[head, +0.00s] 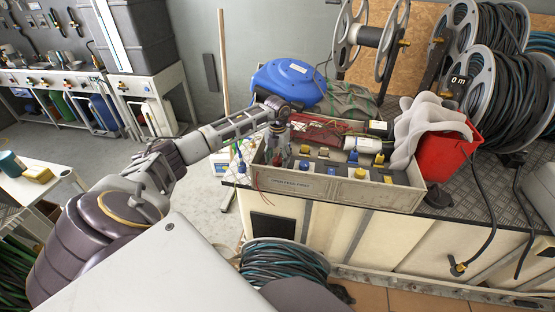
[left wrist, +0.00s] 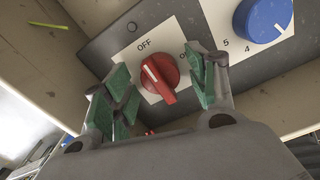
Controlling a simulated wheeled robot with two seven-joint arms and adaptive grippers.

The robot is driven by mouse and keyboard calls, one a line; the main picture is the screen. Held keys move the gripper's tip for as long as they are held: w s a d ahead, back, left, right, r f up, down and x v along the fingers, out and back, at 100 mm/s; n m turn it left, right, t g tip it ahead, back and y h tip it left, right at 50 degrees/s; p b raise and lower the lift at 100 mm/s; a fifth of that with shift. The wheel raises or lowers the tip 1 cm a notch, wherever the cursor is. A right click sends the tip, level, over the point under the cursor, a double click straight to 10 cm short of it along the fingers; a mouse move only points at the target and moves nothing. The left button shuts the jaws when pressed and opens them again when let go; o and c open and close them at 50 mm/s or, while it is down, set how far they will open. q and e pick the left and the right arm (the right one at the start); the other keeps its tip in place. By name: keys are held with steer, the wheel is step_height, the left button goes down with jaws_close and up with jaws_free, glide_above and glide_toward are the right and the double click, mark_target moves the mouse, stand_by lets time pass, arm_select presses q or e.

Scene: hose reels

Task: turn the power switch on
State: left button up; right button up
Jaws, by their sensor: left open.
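The power switch (left wrist: 160,76) is a red rotary knob on a white label with the words OFF and ON, seen in the left wrist view. Its white pointer line is directed up and left toward OFF. My left gripper (left wrist: 162,90) is open, with one green-padded finger on each side of the knob. A gap shows between the knob and each pad. My right gripper is not in view.
A blue numbered knob (left wrist: 263,18) sits right of the red one on the same dark panel (left wrist: 205,22). The grey box holds wires and several small parts. A red bucket (head: 440,155) with a grey cloth stands at its right, and a blue hose reel (head: 290,82) behind it.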

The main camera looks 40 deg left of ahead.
arm_select(q)
steer(key=shift+f, duration=0.15)
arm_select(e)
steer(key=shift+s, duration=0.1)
arm_select(q)
steer(key=c, duration=0.9)
steer(key=shift+c, duration=0.7)
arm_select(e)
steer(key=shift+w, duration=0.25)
